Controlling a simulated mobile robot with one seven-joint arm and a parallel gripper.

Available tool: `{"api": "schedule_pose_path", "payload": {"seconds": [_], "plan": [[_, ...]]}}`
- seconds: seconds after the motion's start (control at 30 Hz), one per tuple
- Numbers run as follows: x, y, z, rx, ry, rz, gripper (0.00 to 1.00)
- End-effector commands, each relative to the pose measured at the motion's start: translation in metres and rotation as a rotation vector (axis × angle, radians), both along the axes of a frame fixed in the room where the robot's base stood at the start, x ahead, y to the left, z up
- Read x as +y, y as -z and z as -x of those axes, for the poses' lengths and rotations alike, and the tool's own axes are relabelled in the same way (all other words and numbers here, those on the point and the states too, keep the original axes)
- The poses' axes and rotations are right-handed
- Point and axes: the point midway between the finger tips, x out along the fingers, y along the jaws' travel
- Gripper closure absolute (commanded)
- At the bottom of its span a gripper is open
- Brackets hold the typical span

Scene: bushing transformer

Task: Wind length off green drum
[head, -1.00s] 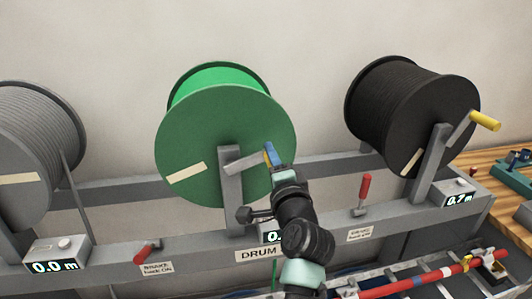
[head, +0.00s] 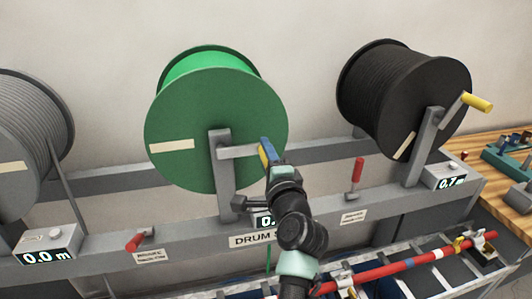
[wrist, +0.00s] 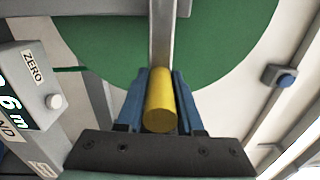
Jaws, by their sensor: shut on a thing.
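The green drum (head: 205,120) stands in the middle of the rack, with a pale tape strip (head: 172,146) on its face. Its grey crank arm (head: 238,152) points to the right from the hub. My gripper (head: 266,151) is shut on the yellow crank handle (wrist: 160,103), which lies between its two blue fingers in the wrist view. The drum's length display (head: 263,221) is mostly hidden by my arm in the head view. In the wrist view the display (wrist: 12,108) is cut off at the left edge and shows a digit 6, beside a ZERO button (wrist: 55,101).
A grey drum (head: 25,140) at left has a display reading 0.0 m (head: 50,253). A black drum (head: 400,105) at right has a yellow handle (head: 477,102) and a display near 0.7 m. A red tube (head: 400,267) lies below.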

Motion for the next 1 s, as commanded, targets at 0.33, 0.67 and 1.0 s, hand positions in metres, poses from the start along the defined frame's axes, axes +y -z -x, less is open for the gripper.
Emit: {"api": "schedule_pose_path", "payload": {"seconds": [0.33,0.67,1.0], "plan": [[0.001,0.001,0.0,0.002,-0.001,0.001,0.37],[-0.001,0.001,0.003,0.001,-0.001,0.001,0.37],[-0.014,0.003,0.047,0.0,0.001,0.003,0.37]]}}
